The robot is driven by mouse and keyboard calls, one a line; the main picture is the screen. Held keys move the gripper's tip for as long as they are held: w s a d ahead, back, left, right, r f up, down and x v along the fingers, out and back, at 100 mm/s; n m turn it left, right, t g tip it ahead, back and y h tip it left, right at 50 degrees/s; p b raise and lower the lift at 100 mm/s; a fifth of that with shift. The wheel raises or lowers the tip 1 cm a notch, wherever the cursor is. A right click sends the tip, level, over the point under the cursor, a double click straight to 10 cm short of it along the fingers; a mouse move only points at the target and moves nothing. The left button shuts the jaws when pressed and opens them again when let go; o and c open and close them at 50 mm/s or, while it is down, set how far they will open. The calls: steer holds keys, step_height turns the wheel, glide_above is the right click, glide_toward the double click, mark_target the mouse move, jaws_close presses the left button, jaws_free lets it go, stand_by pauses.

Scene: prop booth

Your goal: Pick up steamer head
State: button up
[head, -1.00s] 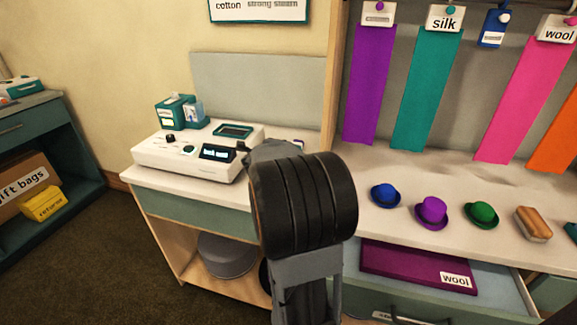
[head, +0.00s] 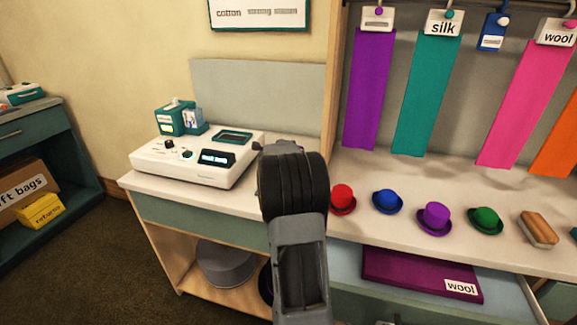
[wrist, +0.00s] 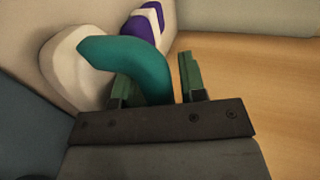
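In the wrist view, a curved teal piece (wrist: 128,58) joins a rounded white part (wrist: 72,68); this looks like the steamer head, though I cannot be sure. My gripper (wrist: 158,82) has its two green fingers apart. The teal piece runs down between them and covers part of the left finger. A narrow gap shows between the teal piece and the right finger. In the head view my own arm hides the gripper and this piece.
A white console (head: 192,160) stands on the left counter (head: 160,190). Several small hats, including a red one (head: 342,199), line the right counter. An open drawer (head: 500,290) holds a purple wool sheet (head: 410,270). A purple-and-white item (wrist: 148,22) lies beyond the teal piece.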

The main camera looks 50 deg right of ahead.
steer(key=shift+w+d, duration=0.1)
steer(key=shift+d, duration=0.15)
jaws_close()
steer(key=shift+a+f, duration=0.1)
steer(key=shift+f, duration=0.15)
stand_by(0.8)
